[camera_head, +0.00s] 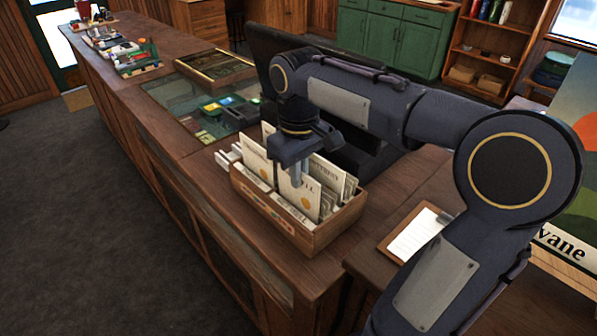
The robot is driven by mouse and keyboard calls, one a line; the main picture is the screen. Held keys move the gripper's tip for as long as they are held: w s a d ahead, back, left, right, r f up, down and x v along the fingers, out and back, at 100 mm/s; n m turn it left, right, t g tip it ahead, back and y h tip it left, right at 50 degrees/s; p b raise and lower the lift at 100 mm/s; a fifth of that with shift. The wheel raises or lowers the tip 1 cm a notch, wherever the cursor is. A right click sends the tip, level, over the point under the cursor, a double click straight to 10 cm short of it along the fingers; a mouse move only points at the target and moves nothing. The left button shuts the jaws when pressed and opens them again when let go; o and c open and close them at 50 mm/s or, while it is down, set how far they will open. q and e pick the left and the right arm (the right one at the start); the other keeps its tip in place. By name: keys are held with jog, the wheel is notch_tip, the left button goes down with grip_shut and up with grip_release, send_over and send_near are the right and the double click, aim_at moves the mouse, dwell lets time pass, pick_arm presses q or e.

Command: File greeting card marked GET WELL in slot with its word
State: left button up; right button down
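A wooden card box (333,228) stands on the near end of the counter, with upright cream greeting cards in its slots. One card (254,160) is at the left and another (326,174) at the right. A middle card (309,199) with an orange spot stands nearer the front, behind a lettered front label; its wording is too small to read surely. My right gripper (298,176) points down over the box, with a finger in front of the middle card's upper part. The other finger is hidden, so its grip is unclear. My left gripper is not in view.
A clipboard (414,236) lies right of the box on a lower surface. A dark screen-like panel (345,125) stands close behind the box. A glass-topped display (180,96) and a wooden tray (214,66) lie farther along the counter. Loose white cards touch the box's left side.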

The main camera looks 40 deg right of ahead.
jog(key=c, duration=1.6)
grip_release()
jog(key=shift+o, duration=0.2)
jog(key=shift+r, duration=0.1)
notch_tip(320, 180, up, 8)
jog(key=shift+f, duration=0.2)
jog(key=s+a+f+m+t+y, duration=0.2)
jog(key=s+a+f+t, duration=0.3)
jog(key=s+a+f, duration=0.6)
notch_tip(320, 180, down, 4)
jog(key=s+y, duration=0.1)
jog(key=s, duration=0.2)
jog(key=shift+m+t+y, duration=0.3)
jog(key=shift+y, duration=0.1)
